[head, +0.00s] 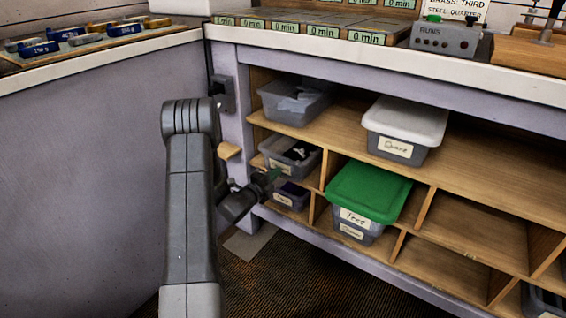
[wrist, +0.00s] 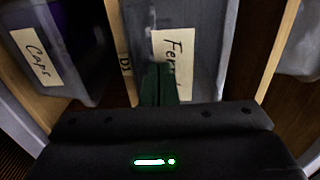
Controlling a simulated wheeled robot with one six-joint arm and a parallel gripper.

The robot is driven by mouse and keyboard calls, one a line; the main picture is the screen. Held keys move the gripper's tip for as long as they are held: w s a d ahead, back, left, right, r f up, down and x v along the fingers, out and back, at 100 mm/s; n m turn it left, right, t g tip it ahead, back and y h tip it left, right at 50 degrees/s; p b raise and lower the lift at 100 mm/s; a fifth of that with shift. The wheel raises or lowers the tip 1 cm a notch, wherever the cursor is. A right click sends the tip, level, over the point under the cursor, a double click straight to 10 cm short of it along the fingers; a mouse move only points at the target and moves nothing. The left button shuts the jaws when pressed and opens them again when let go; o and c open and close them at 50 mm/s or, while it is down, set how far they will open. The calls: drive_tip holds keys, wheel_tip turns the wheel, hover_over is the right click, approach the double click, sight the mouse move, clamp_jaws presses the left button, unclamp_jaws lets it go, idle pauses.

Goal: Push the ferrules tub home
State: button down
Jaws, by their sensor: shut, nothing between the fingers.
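The ferrules tub (head: 308,163) is a grey, open tub with dark contents, in the middle-level left bay of the shelving. In the wrist view its front (wrist: 208,75) fills the centre, with a cream label (wrist: 172,52) reading "Fer", partly covered by my fingers. My gripper (head: 275,174) is shut and empty, its green fingertips in front of the tub's lower front. In the wrist view the closed fingers (wrist: 159,82) overlap the label's edge. I cannot tell whether they touch the tub. How far it sits in its bay is unclear.
The caps tub (head: 293,191) is directly below; it also shows in the wrist view (wrist: 85,55). A grey tub (head: 297,103) stands above. A green-lidded tub (head: 370,190) is to the right. Wooden shelf edges lie close to my fingers.

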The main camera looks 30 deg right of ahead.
drive_tip(key=shift+x, duration=1.65)
drive_tip(key=v, duration=1)
drive_tip(key=x, duration=0.8)
drive_tip(key=shift+w+d, duration=0.15)
drive_tip(key=shift+d, duration=0.15)
drive_tip(key=p+v, duration=0.1)
drive_tip(key=v, duration=0.6)
drive_tip(key=shift+a, duration=0.3)
idle(0.8)
drive_tip(key=shift+d, duration=0.1)
